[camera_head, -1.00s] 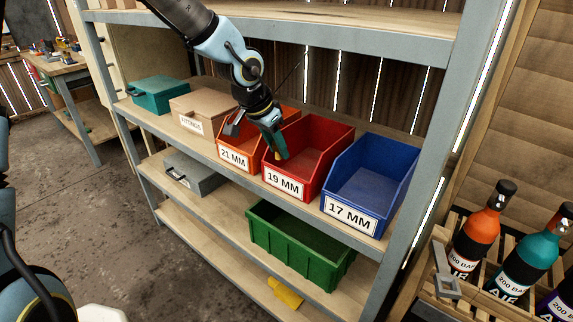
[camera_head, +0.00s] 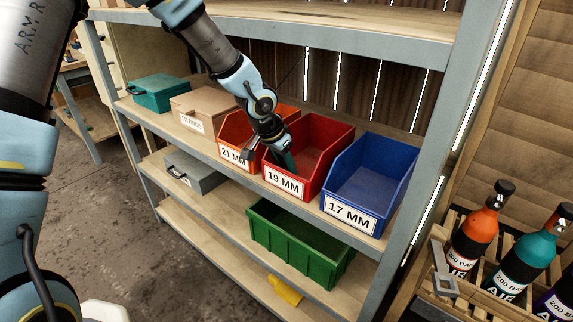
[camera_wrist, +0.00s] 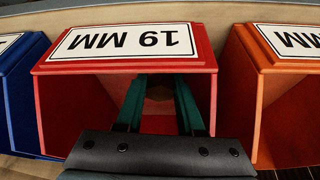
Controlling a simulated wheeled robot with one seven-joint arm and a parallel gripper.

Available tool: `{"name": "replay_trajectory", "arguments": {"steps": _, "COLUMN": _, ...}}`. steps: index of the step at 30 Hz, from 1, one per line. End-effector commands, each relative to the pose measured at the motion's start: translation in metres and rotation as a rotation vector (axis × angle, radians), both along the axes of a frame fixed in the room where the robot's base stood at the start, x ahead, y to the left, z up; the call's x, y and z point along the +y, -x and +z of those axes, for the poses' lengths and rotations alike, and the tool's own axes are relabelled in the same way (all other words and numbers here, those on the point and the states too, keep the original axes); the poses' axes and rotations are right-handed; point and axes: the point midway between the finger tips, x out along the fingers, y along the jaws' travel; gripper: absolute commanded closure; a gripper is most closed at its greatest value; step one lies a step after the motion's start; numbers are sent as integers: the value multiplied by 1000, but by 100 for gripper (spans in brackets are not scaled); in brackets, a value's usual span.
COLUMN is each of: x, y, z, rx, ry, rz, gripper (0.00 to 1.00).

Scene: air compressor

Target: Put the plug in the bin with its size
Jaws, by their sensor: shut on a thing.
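The red bin labelled 19 MM (camera_head: 310,181) stands on the middle shelf. My gripper (camera_head: 289,162) reaches down into it, with its teal fingers inside the bin walls. In the wrist view, the fingers (camera_wrist: 160,92) are inside the red bin (camera_wrist: 206,70), below its label. They are shut on a small, dark brownish thing (camera_wrist: 160,91), apparently the plug, mostly hidden and in shadow. The orange bin labelled 21 MM (camera_head: 232,154) is to the left, and the blue bin labelled 17 MM (camera_head: 372,184) to the right.
A tan fittings box (camera_head: 197,106) and a teal case (camera_head: 158,93) stand farther left on the same shelf. A green crate (camera_head: 300,248) and a grey case (camera_head: 196,172) are on the shelf below. Bottles (camera_head: 478,235) stand in a crate at the right. The upper shelf (camera_head: 350,25) overhangs the bins.

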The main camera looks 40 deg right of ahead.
Motion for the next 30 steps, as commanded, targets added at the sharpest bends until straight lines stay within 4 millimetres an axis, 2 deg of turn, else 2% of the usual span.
{"name": "replay_trajectory", "arguments": {"steps": 3, "x": 0, "y": 0, "z": -3, "rx": 0, "ry": 0, "rz": -1, "gripper": 100}}
{"name": "replay_trajectory", "arguments": {"steps": 4, "x": 0, "y": 0, "z": -3, "rx": 0, "ry": 0, "rz": -1, "gripper": 62}}
{"name": "replay_trajectory", "arguments": {"steps": 7, "x": 0, "y": 0, "z": -2, "rx": 0, "ry": 0, "rz": -1, "gripper": 51}}
{"name": "replay_trajectory", "arguments": {"steps": 14, "x": 0, "y": 0, "z": -2, "rx": 0, "ry": 0, "rz": 0, "gripper": 50}}
{"name": "replay_trajectory", "arguments": {"steps": 19, "x": 3, "y": -1, "z": 8, "rx": -1, "ry": 1, "rz": 1, "gripper": 50}}
{"name": "replay_trajectory", "arguments": {"steps": 30, "x": 31, "y": 2, "z": 77, "rx": -1, "ry": 2, "rz": 6, "gripper": 50}}
